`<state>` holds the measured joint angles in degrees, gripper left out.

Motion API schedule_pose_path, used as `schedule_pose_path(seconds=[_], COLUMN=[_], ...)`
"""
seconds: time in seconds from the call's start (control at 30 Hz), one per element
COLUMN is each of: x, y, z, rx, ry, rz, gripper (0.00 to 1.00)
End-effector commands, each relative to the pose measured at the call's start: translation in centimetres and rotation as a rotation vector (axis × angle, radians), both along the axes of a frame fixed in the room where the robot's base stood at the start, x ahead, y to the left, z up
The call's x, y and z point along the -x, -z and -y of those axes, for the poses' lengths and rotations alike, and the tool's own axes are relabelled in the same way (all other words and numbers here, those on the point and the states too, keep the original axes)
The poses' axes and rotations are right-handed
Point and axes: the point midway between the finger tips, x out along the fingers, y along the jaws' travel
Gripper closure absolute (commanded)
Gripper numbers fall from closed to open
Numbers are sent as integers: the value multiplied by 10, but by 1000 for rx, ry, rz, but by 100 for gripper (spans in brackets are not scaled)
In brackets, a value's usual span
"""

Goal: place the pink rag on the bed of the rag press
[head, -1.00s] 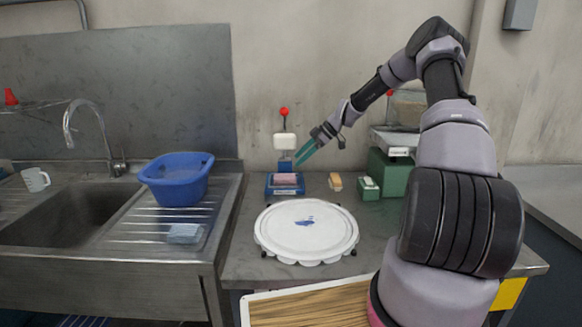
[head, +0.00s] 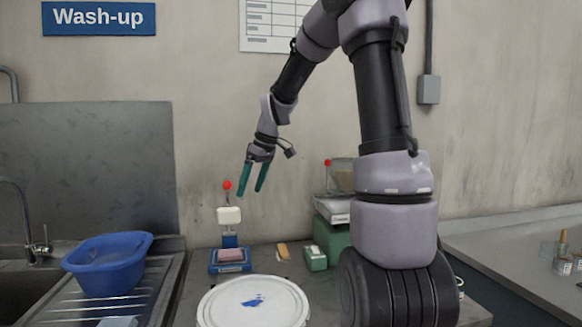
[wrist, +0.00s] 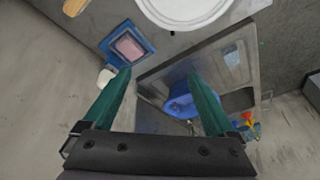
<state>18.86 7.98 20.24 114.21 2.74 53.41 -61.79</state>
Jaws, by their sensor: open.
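The pink rag (head: 230,255) lies flat on the blue bed of the rag press (head: 229,268), at the back of the worktop. The press has a white pad (head: 229,215) raised above the bed and a red knob on its lever. In the wrist view the pink rag (wrist: 128,47) also lies within the blue bed (wrist: 108,48). My gripper (head: 251,194) is open and empty, in the air above and a little right of the press, apart from it. In the wrist view the open fingers (wrist: 158,78) have nothing between them.
A round white lid (head: 254,303) with a blue smear lies in front of the press. A blue basin (head: 107,265) stands on the drainer at left.

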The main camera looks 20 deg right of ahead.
Motion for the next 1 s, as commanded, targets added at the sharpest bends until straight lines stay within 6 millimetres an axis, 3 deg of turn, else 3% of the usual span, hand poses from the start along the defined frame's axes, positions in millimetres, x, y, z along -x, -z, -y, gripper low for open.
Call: schedule_pose_path(seconds=[0.1, 0.3, 0.6, 0.8, 1.0], x=[39, 104, 201, 239, 249], y=[-30, -67, -93, -93, -91], z=[-1, 2, 12, 16, 18], rx=[16, -19, -195, -312, -350], ry=[148, 409, 775, 922, 966], rz=[23, 67, 125, 129, 124], gripper=[9, 9, 9, 9, 9])
